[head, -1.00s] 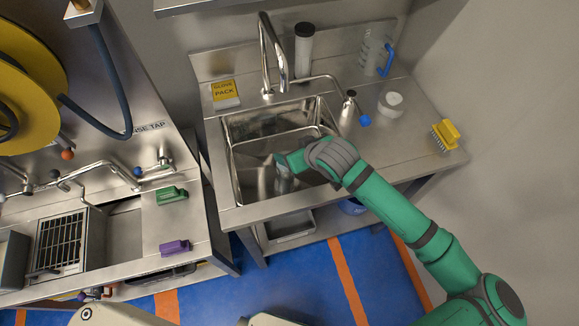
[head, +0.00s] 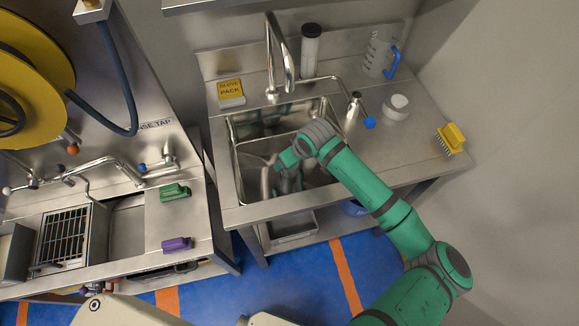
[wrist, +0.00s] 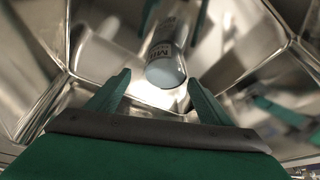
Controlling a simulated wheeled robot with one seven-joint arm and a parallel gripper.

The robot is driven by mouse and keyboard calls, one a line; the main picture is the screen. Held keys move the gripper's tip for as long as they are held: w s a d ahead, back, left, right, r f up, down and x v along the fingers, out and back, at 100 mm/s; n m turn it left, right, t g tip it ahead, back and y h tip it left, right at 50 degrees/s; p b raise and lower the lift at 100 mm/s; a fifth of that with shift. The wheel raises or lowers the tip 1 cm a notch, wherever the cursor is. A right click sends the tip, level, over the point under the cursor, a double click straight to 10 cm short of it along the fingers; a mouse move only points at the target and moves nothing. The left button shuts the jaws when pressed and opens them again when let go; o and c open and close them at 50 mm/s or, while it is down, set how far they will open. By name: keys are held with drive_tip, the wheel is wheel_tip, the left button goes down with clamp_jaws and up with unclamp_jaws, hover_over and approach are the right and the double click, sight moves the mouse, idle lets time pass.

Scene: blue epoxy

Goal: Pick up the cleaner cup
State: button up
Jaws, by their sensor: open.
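A grey cylinder with dark lettering and a pale blue rounded end, which looks like the cleaner cup (wrist: 168,45), is inside the steel sink basin in the wrist view. My gripper (wrist: 160,82) is open, its two green fingers pointing toward it. The pale end shows between the fingertips, a little beyond them, and I see no grip on it. In the head view my gripper (head: 287,184) is down inside the sink basin (head: 240,170). There my arm and the basin hide most of the cup, and I cannot make it out clearly.
The basin walls stand close around my gripper. A tall tap (head: 275,55) rises behind the sink. A white jar (head: 396,106), a clear jug with a blue handle (head: 378,55) and a yellow brush (head: 451,138) stand on the right counter.

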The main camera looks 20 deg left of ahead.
drive_tip(key=x, duration=0.4)
drive_tip(key=shift+s+a+f, duration=0.2)
drive_tip(key=shift+s+f, duration=0.05)
drive_tip(key=shift+f, duration=0.2)
drive_tip(key=c, duration=1.2)
drive_tip(key=shift+c, duration=0.6)
drive_tip(key=shift+r, duration=0.1)
